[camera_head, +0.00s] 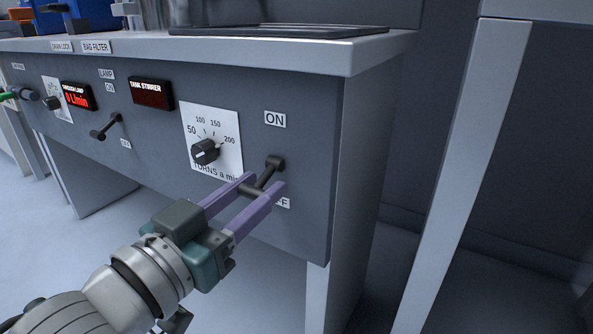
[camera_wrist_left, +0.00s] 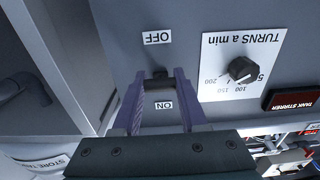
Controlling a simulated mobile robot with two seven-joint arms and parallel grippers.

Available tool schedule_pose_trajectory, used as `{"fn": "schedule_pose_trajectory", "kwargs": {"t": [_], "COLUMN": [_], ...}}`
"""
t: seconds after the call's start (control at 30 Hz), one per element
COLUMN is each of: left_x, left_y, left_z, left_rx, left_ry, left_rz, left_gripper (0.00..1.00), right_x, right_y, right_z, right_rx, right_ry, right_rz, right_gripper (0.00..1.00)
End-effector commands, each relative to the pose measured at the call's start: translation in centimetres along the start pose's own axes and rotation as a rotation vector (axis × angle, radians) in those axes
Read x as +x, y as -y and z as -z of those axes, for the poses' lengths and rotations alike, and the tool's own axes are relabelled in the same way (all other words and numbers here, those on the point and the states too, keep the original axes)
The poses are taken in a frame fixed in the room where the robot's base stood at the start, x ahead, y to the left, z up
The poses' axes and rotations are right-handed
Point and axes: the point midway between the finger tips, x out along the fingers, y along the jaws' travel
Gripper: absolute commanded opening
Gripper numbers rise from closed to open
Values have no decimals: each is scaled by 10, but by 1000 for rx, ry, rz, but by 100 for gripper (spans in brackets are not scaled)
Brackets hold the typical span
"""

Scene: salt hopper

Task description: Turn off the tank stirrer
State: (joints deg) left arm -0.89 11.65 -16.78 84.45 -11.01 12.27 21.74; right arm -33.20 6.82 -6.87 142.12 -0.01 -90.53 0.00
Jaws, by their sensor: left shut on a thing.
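The tank stirrer's black lever switch (camera_head: 274,163) is on the right part of the grey front panel, between the ON label (camera_head: 275,119) and a partly covered OFF label (camera_head: 284,203). Its handle slants down and left from the pivot in the head view. My left gripper (camera_head: 265,182) has its purple fingers on both sides of the handle and is shut on it. The upside-down left wrist view shows the lever (camera_wrist_left: 158,82) between the fingers. The TANK STIRRER display (camera_head: 152,93) is dark with no lit digits. My right gripper is not in view.
A black speed knob (camera_head: 205,151) on a white dial plate sits just left of the lever. A second lever (camera_head: 107,127) and a lit red display (camera_head: 76,96) are farther left. The bench's right leg (camera_head: 352,170) stands beside the panel; the floor below is open.

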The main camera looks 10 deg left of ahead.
Motion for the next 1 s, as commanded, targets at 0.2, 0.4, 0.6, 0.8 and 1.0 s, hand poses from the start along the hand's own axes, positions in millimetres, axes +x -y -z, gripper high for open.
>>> {"fn": "schedule_pose_trajectory", "kwargs": {"t": [0.2, 0.4, 0.6, 0.8, 1.0], "left_x": [2, 2, 2, 2, 2], "left_y": [0, 0, 0, 0, 0], "left_z": [-9, -6, -6, -6, -6], "left_rx": [-1, 0, 0, 0, 0], "left_ry": [-111, -121, -119, -119, -120], "left_rz": [0, 1, 1, 1, 1], "left_gripper": [0, 0, 51, 72, 72], "right_x": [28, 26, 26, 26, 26], "right_y": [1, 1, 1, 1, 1], "right_z": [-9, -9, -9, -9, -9], "right_rx": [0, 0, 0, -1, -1], "right_ry": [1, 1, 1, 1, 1], "right_rz": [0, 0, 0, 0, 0], "right_gripper": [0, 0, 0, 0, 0]}}
